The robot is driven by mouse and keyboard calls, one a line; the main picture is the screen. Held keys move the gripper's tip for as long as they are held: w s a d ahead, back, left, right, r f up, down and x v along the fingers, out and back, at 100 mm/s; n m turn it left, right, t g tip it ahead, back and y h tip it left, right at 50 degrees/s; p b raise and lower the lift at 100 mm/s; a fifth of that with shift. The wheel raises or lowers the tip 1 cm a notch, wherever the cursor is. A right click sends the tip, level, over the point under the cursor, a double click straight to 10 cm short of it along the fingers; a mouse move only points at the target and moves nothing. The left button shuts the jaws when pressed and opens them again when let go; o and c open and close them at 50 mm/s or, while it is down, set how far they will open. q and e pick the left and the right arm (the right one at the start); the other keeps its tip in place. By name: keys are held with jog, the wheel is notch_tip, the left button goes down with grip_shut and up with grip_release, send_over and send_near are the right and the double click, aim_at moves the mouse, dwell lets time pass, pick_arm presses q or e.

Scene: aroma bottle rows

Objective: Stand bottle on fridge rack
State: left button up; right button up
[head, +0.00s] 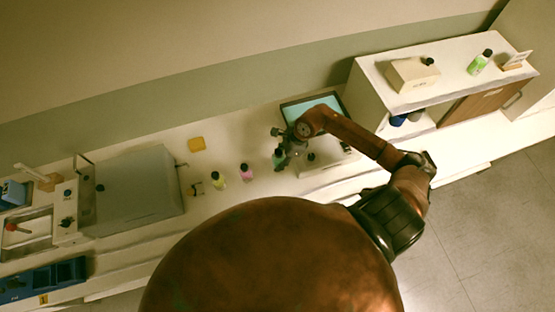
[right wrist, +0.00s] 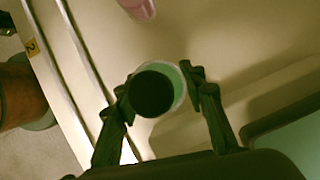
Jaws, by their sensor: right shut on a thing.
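My right gripper (head: 281,142) is shut on a green bottle (head: 279,158) over the counter, beside a teal-screened device. In the right wrist view, the bottle's dark round cap (right wrist: 153,92) sits between the two fingers (right wrist: 160,88), seen from above, with the green body around it. I cannot tell whether its base touches the counter. A pink bottle (head: 246,172) and a yellow-green bottle (head: 218,181) stand to the left. The pink one also shows at the top of the right wrist view (right wrist: 138,8). I cannot make out a fridge rack for certain. My left gripper is not in view.
A large grey box (head: 132,190) with a handle stands left on the counter. The teal-screened device (head: 312,105) is behind my right arm. A white cabinet (head: 440,75) at right bears a box (head: 410,76) and another green bottle (head: 480,62).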

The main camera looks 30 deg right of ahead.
jog(key=w+f, duration=0.1)
jog(key=w+d+f, duration=0.1)
jog(key=f, duration=0.1)
jog(key=shift+w+d, duration=0.15)
jog(key=shift+w, duration=0.1)
jog(key=shift+d+f+p, duration=0.1)
jog(key=shift+f+p, duration=0.55)
jog(key=shift+f, duration=1.05)
jog(key=shift+f, duration=0.1)
jog(key=o, duration=0.8)
jog(key=shift+f, duration=0.1)
jog(key=o, duration=0.5)
